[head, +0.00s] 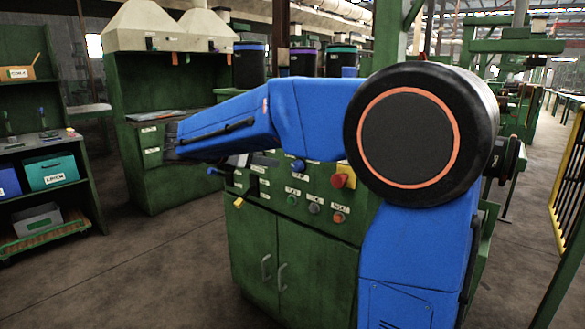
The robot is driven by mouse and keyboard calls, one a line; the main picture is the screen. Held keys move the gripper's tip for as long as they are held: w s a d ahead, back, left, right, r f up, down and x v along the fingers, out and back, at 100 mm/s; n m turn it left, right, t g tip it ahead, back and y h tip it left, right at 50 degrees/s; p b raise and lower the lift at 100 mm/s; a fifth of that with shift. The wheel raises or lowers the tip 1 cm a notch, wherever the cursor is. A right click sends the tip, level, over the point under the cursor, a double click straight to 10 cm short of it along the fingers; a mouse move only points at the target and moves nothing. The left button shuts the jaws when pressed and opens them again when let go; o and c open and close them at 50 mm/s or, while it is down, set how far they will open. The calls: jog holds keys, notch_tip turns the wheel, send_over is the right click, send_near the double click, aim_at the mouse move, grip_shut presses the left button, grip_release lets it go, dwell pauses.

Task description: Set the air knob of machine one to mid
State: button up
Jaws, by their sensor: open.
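The green machine cabinet (298,240) stands in front of me with a sloped control panel on top. A blue knob (298,165) sits on the panel just below my arm, with a small label under it. The labels are too small to read, so I cannot tell which knob is the air knob or how it is set. My blue arm reaches across the panel to the left and covers its upper part.
A red button (338,181) on a yellow box and several small buttons share the panel. A green hooded bench (185,190) stands behind to the left. A shelf with a teal bin (51,172) is at the far left. The floor (150,260) between is clear.

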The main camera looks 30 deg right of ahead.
aim_at(295, 167)
jog(key=x, duration=1.5)
jog(key=shift+d+f, duration=0.15)
jog(key=c, duration=1)
jog(key=shift+c, duration=0.2)
jog(key=m+t, duration=0.2)
jog(key=m, duration=0.1)
jog(key=shift+s+y, duration=0.2)
jog(key=shift+y, duration=0.1)
jog(key=shift+f+m+t, duration=0.15)
jog(key=shift+m+t, duration=1.05)
jog(key=shift+m, duration=0.7)
jog(key=shift+d, duration=0.1)
jog(key=o, duration=1)
